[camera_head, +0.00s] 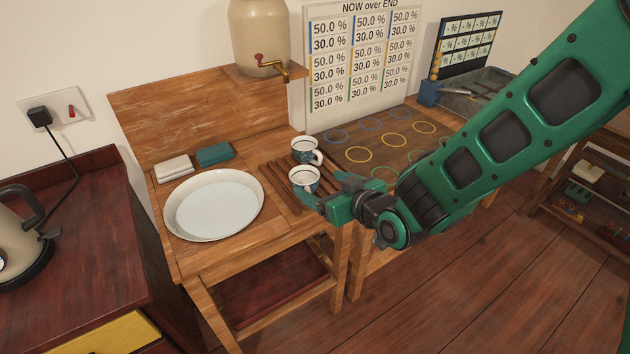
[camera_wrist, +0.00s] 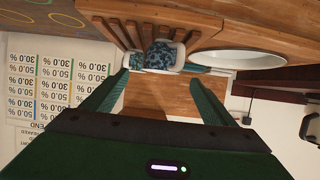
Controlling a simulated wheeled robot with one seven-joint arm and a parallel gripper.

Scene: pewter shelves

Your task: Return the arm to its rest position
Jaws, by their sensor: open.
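My green arm reaches in from the right in the head view. My gripper (camera_head: 327,199) is beside the front cup at the right edge of the wooden washstand. In the wrist view my gripper (camera_wrist: 162,88) has its two fingers spread apart, with nothing held firmly between them. The front patterned cup (camera_head: 304,180) stands on the slatted rack, close to the fingertips; in the wrist view a blue patterned cup (camera_wrist: 160,55) shows just beyond them. Whether the fingers touch it I cannot tell. A second cup (camera_head: 306,151) stands behind it on the rack.
A white round basin (camera_head: 214,205) sits left of the rack (camera_head: 281,188). Folded cloths, white (camera_head: 174,169) and teal (camera_head: 214,155), lie behind it. A dispenser (camera_head: 259,38) stands on a raised shelf. A board with coloured rings (camera_head: 375,152) lies right. A kettle (camera_head: 18,240) is far left.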

